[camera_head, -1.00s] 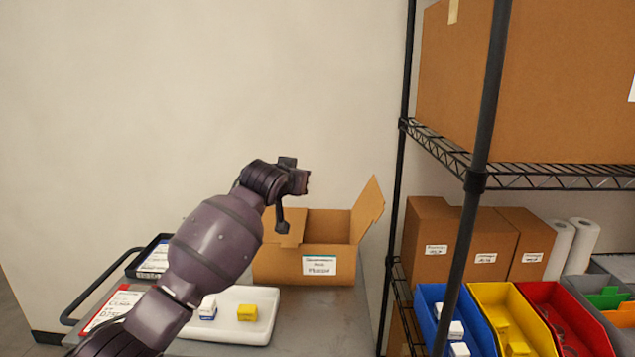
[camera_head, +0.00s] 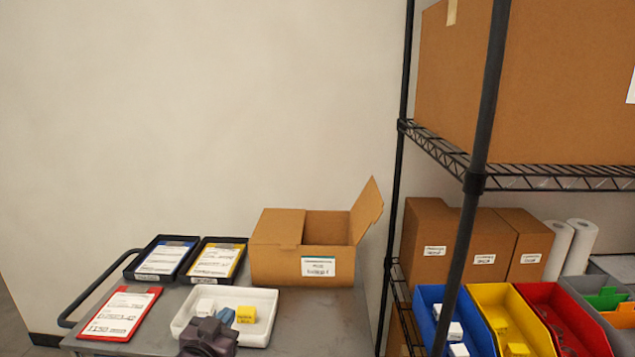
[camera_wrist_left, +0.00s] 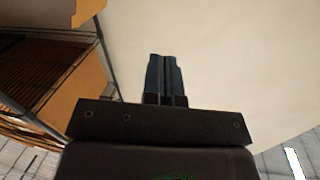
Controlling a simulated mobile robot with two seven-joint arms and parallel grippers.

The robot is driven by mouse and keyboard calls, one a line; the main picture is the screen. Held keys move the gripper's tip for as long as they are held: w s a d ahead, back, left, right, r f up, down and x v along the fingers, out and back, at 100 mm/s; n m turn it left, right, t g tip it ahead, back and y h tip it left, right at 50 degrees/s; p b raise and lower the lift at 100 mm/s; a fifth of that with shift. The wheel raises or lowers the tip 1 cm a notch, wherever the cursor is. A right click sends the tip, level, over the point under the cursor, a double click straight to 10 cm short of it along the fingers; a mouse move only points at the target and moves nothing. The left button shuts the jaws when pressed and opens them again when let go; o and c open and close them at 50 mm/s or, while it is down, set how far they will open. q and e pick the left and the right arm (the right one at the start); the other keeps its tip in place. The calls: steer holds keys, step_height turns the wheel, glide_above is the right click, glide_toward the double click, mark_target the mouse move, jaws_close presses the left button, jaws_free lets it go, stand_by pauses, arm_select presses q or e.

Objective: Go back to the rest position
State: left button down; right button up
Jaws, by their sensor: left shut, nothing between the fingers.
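My left gripper (camera_head: 226,314) shows low in the head view, at the end of my purple wrist, in front of the white tray (camera_head: 262,335). Its bluish fingers overlap the tray in the picture; I cannot tell how far above it they are. In the left wrist view my left gripper (camera_wrist_left: 166,62) has its two fingers together, with nothing between them. Most of the left arm is below the head view. A white box (camera_head: 205,305) and a yellow box (camera_head: 245,314) lie in the tray. My right gripper is not in view.
The cart (camera_head: 330,325) carries an open cardboard box (camera_head: 285,265), a red clipboard-like board (camera_head: 152,300) and two black trays (camera_head: 133,270) (camera_head: 238,250) with labelled sheets. A wire shelf (camera_head: 530,182) with coloured bins (camera_head: 428,305) stands right. Space above the cart is clear.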

arm_select(q)
steer(key=s+a+f+n+g+y, duration=0.1)
steer(key=s+a+f, duration=0.3)
steer(key=s+f, duration=0.6)
steer(key=s+a+f+n+g+y, duration=0.2)
steer(key=s+a+f+g, duration=0.2)
steer(key=s+f, duration=0.6)
steer(key=s+a, duration=0.1)
steer(key=s, duration=0.6)
steer(key=shift+s+a+f+y, duration=0.15)
steer(key=shift+s+f+y, duration=0.15)
steer(key=shift+y, duration=0.1)
